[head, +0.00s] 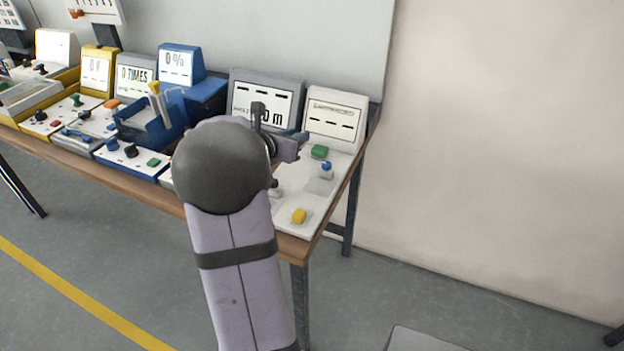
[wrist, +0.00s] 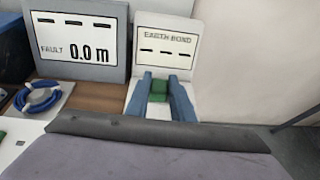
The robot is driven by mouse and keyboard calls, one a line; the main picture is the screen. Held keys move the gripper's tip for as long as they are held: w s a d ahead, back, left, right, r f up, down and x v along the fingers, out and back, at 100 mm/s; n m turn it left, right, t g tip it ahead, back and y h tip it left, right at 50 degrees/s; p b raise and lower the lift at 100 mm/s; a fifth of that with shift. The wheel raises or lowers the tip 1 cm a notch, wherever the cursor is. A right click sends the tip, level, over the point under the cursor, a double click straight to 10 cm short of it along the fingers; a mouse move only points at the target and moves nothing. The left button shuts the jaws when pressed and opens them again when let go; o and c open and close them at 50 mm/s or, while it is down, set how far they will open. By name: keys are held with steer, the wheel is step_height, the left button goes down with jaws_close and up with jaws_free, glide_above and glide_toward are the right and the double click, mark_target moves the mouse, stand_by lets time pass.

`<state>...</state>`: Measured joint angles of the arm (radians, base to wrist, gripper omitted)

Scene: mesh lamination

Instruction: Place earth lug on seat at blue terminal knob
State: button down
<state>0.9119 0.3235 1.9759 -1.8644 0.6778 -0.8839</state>
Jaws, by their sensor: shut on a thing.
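The blue terminal knob (head: 326,167) stands on the white panel at the right end of the bench in the head view; it does not show in the wrist view. A pale grey patch (head: 319,186) lies just in front of it. My gripper (wrist: 160,85) points at the base of the earth bond display. Its two blue-grey fingers stand either side of a green piece, and I cannot tell whether that is held or lies behind them. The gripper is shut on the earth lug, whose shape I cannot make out. My arm hides much of the gripper in the head view.
The earth bond display (wrist: 166,45) stands behind the panel. A green button (head: 319,151) is behind the blue knob, and a yellow one (head: 299,216) is near the front edge. A coiled blue cable (wrist: 38,97) lies left. Floor is open beyond the bench's right edge.

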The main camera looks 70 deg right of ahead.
steer(key=s+r+m+g+b, duration=0.15)
steer(key=s+r+b, duration=0.25)
steer(key=s, duration=0.5)
steer(key=shift+w+a+f+n+t, duration=0.25)
steer(key=shift+a+f+n+t, duration=0.15)
steer(key=shift+a+f, duration=0.2)
steer(key=shift+w+a+f+n+t, duration=0.3)
steer(key=shift+a+f, duration=0.2)
steer(key=shift+f, duration=0.2)
steer(key=shift+w+a+f+n+t, duration=0.2)
steer(key=shift+a+f+n+t, duration=0.2)
steer(key=shift+a+f, duration=0.2)
steer(key=shift+f+b, duration=2)
steer(key=shift+f, duration=3.05)
steer(key=shift+f, duration=0.2)
steer(key=c, duration=1.5)
jaws_free()
steer(key=shift+c, duration=0.2)
steer(key=shift+r, duration=0.15)
